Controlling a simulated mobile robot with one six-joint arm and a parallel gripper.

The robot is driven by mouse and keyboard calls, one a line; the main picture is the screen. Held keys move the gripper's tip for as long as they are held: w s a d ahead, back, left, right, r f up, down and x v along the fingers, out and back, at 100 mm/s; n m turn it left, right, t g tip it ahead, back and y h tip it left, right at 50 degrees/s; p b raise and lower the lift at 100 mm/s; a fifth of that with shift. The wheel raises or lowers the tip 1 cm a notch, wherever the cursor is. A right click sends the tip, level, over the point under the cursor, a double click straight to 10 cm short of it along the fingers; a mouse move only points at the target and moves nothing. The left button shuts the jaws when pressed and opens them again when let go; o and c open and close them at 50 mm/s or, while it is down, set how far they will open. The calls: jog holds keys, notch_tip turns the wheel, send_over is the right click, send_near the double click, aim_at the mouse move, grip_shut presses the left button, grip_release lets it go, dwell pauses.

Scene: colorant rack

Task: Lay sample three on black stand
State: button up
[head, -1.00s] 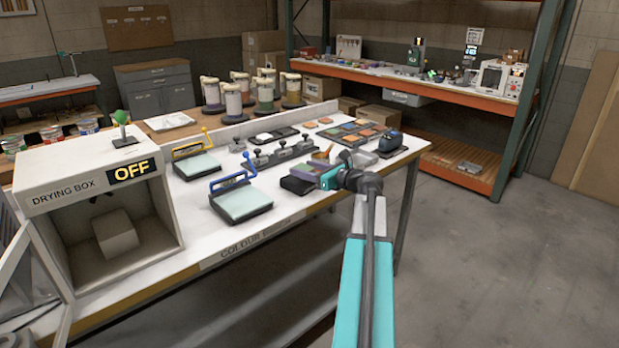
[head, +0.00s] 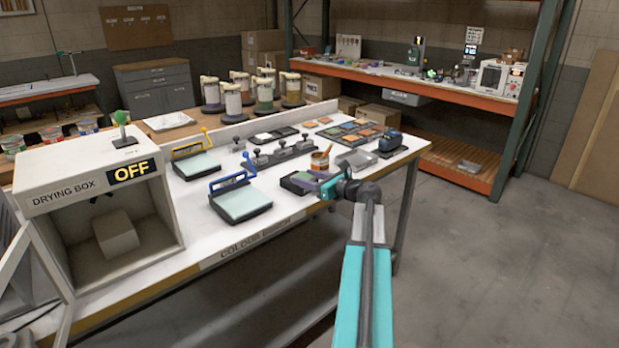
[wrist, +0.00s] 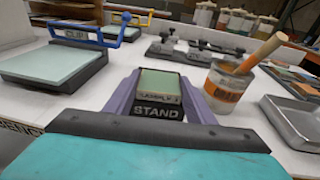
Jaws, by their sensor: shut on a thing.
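The black stand (head: 291,188) stands near the table's front edge. Its face, lettered STAND (wrist: 158,110), shows in the wrist view. Sample three (wrist: 160,86) is a flat pale green piece with a small label on its near edge, too blurred to read surely. It lies level over the stand's top, seemingly touching it; a thin gap cannot be ruled out. It also shows as a green patch in the head view (head: 302,179). My gripper (wrist: 158,77) has a purple finger along each side of the sample and is shut on it. In the head view, my gripper (head: 318,184) comes from the right.
A cup with a wooden-handled brush (wrist: 228,86) stands close right of the stand. A grey metal tray (wrist: 292,122) lies farther right. A blue-handled clip board (head: 241,200) is to the left. The drying box (head: 90,195), marked OFF, stands at the far left.

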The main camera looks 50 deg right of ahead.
jog(key=o, duration=1)
jog(key=shift+s+r, duration=0.1)
jog(key=s, duration=0.4)
jog(key=s+r, duration=0.1)
jog(key=s, duration=0.2)
jog(key=s+b, duration=0.1)
jog(key=s, duration=0.3)
jog(key=shift+s+d+r, duration=0.2)
jog(key=shift+s+r, duration=0.15)
jog(key=shift+r, duration=0.05)
